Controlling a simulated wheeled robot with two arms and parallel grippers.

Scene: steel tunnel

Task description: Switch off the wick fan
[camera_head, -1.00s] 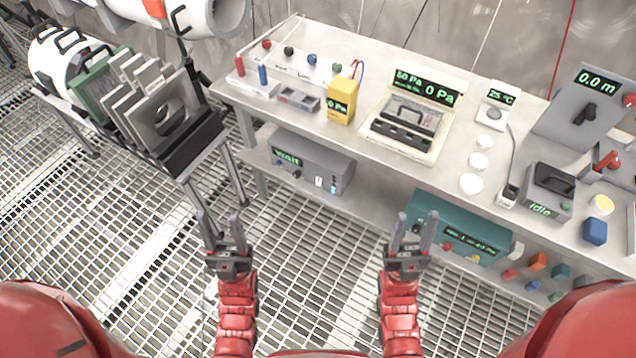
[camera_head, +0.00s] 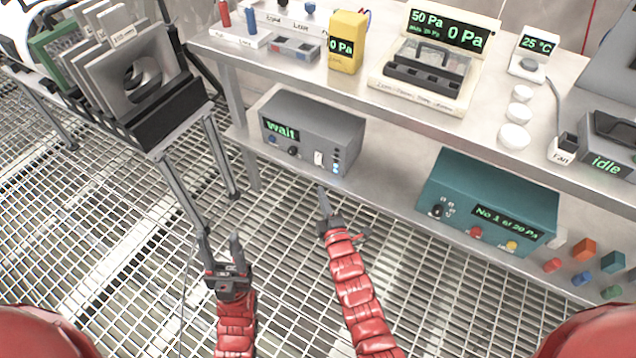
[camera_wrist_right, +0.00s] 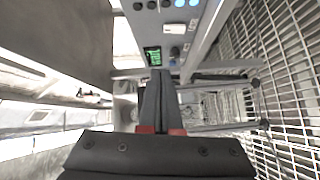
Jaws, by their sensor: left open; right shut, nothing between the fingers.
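A small switch box (camera_head: 563,150) labelled "Fan" stands on the bench top at the right, with a cable running up from it. A grey box (camera_head: 312,122) with a green "wait" display, knobs and a white switch (camera_head: 318,158) sits on the lower shelf. My right gripper (camera_head: 324,202) is shut and empty, just below and in front of that box. In the right wrist view its closed fingers (camera_wrist_right: 158,95) point toward the box's panel (camera_wrist_right: 172,22). My left gripper (camera_head: 219,246) is open and empty over the grating floor, left of the right one.
A teal box (camera_head: 490,205) sits on the lower shelf to the right, with coloured blocks (camera_head: 583,248) beside it. The bench top (camera_head: 375,105) overhangs the shelf. A rack of panels (camera_head: 165,125) stands at the left. The front floor is open grating.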

